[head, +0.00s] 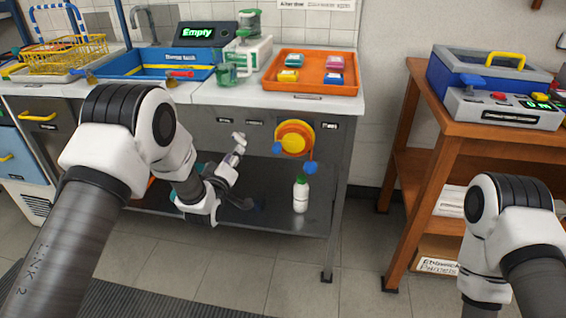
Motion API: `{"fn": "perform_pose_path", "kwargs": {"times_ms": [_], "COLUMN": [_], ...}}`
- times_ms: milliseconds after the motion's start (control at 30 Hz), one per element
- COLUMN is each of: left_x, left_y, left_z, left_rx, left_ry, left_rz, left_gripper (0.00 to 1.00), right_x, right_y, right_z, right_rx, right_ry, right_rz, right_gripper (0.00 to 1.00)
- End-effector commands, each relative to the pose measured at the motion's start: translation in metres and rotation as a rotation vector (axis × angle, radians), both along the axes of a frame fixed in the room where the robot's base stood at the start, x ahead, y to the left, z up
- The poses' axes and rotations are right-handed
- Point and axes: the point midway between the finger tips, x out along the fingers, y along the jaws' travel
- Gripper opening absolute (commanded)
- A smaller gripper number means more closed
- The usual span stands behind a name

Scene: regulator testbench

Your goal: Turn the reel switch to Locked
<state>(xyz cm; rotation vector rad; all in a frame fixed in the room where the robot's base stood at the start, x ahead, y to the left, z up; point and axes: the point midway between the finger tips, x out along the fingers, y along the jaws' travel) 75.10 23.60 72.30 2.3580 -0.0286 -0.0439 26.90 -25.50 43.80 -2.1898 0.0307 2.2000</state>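A small white knob (238,137) on the bench's grey front panel sits between two small labels, too small to read; it looks like the reel switch. To its right is an orange and yellow reel (294,138) with blue parts. My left arm reaches in from the left, and its gripper (236,156) is just below the white knob. Whether it touches the knob, and whether its fingers are open, I cannot tell. My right arm is at the lower right; its gripper is out of view.
The bench top holds an orange tray (312,86) with several colored blocks, a blue bin (150,66) and a display (206,34) reading "Empty". A white bottle (300,195) stands on the lower shelf. A wooden table (470,125) stands right, with open floor between.

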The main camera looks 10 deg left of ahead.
Motion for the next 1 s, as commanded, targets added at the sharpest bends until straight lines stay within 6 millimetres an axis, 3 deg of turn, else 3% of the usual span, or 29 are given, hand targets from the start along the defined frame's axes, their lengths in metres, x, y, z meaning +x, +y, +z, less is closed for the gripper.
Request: {"fn": "perform_pose_path", "kwargs": {"times_ms": [33, 233, 600, 900, 1000], "left_x": [0.001, 0.013, 0.075, 0.08, 0.08], "left_y": [0.0, -0.001, -0.003, -0.003, -0.003], "left_z": [-0.009, 0.0, -0.002, -0.001, -0.001], "left_rx": [0.001, 0.002, 0.003, 0.003, 0.003], "left_ry": [-0.011, -0.025, -0.022, -0.02, -0.02], "left_rz": [0.0, -0.001, -0.001, 0.0, 0.0], "left_gripper": [0.39, 0.39, 0.39, 0.39, 0.03], "right_x": [0.0, 0.001, 0.0, 0.0, 0.0], "right_y": [0.0, 0.0, 0.0, 0.0, 0.0], "right_z": [-0.017, -0.019, -0.031, -0.03, -0.03], "right_rx": [0.0, 0.0, 0.0, 0.0, 0.0], "right_ry": [-0.001, -0.001, -0.001, -0.001, -0.001], "right_rz": [0.002, 0.002, 0.001, 0.001, 0.001], "right_gripper": [0.62, 0.62, 0.62, 0.62, 0.62]}}
